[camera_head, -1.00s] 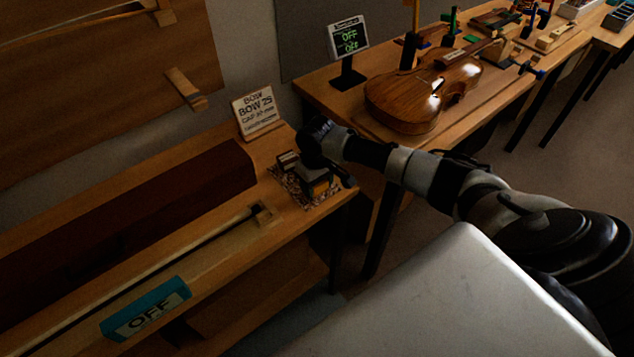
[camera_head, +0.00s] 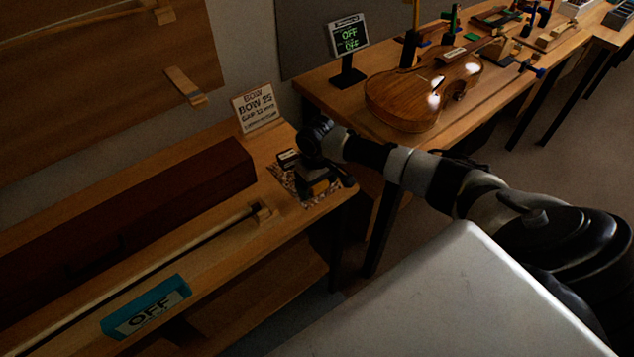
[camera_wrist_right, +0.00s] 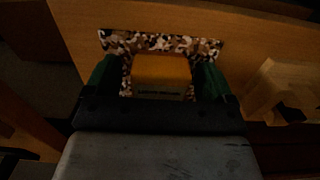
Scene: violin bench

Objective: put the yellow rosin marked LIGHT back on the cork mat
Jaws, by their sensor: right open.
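The yellow rosin (camera_wrist_right: 160,70) lies between the two green-padded fingers of my right gripper (camera_wrist_right: 156,76) in the right wrist view. A dark label strip shows on its near side, too dim to read. The speckled cork mat (camera_wrist_right: 158,42) shows around and beneath it. In the head view the mat (camera_head: 287,184) lies at the bench's right end, with the rosin (camera_head: 320,187) on its right part, partly hidden by my right gripper (camera_head: 322,180). That gripper is open, low over the mat. My left gripper is out of view.
A small dark block (camera_head: 288,157) sits at the mat's back edge. The BOW sign (camera_head: 257,108) stands behind it. A long dark red case (camera_head: 130,215) and a bow (camera_head: 180,245) lie to the left. A violin (camera_head: 405,98) lies on the other bench.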

